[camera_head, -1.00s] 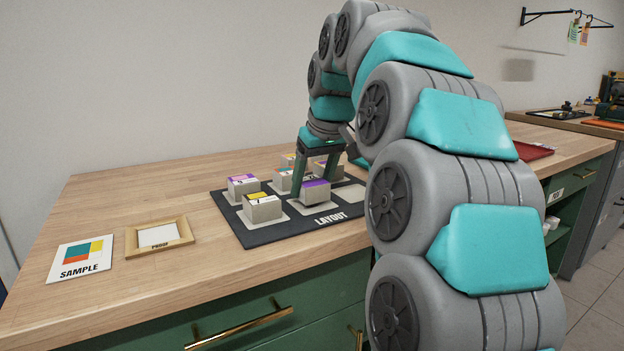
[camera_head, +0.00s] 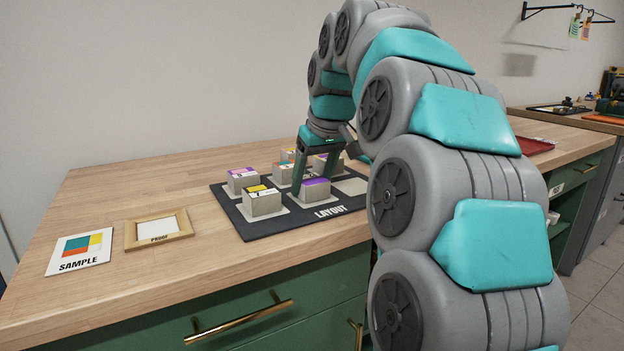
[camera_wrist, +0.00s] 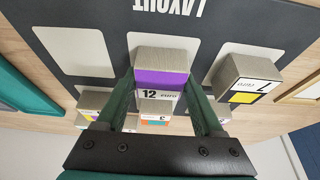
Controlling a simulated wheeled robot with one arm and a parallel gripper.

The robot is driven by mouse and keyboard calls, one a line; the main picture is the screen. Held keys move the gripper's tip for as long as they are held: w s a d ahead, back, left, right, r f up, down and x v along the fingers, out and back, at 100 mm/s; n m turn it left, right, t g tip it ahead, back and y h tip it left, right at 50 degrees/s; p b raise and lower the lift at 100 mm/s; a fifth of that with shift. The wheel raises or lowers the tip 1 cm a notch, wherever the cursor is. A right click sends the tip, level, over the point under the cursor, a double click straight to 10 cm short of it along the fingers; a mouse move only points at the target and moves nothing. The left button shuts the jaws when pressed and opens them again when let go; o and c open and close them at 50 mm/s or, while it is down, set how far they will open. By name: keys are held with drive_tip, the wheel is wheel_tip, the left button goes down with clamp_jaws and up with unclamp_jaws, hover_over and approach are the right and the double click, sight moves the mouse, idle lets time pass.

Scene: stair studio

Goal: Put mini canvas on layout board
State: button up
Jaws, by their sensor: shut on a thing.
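The mini canvas in my grip is a small grey-beige block (camera_head: 315,192) with a purple band. Its "12 euro" label shows in the wrist view (camera_wrist: 162,76). It sits over the front middle pale pad of the dark layout board (camera_head: 288,224); whether it rests fully on the pad is hard to tell. My gripper (camera_head: 313,180) reaches down from above with one finger on each side of the block, shut on it. In the wrist view both fingers flank it (camera_wrist: 161,88). A yellow-marked block (camera_head: 262,203) stands on the pad to its left.
Other blocks stand on the board: a purple-marked one (camera_head: 241,181), an orange-marked one (camera_head: 281,176) and more behind. The front right pad (camera_head: 352,186) is empty. A wooden proof frame (camera_head: 158,230) and a sample card (camera_head: 79,252) lie to the left. A red tray (camera_head: 533,146) lies farther right.

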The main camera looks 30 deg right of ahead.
drive_tip(key=o, duration=1.5)
drive_tip(key=v, duration=0.7)
drive_tip(key=shift+r, duration=0.4)
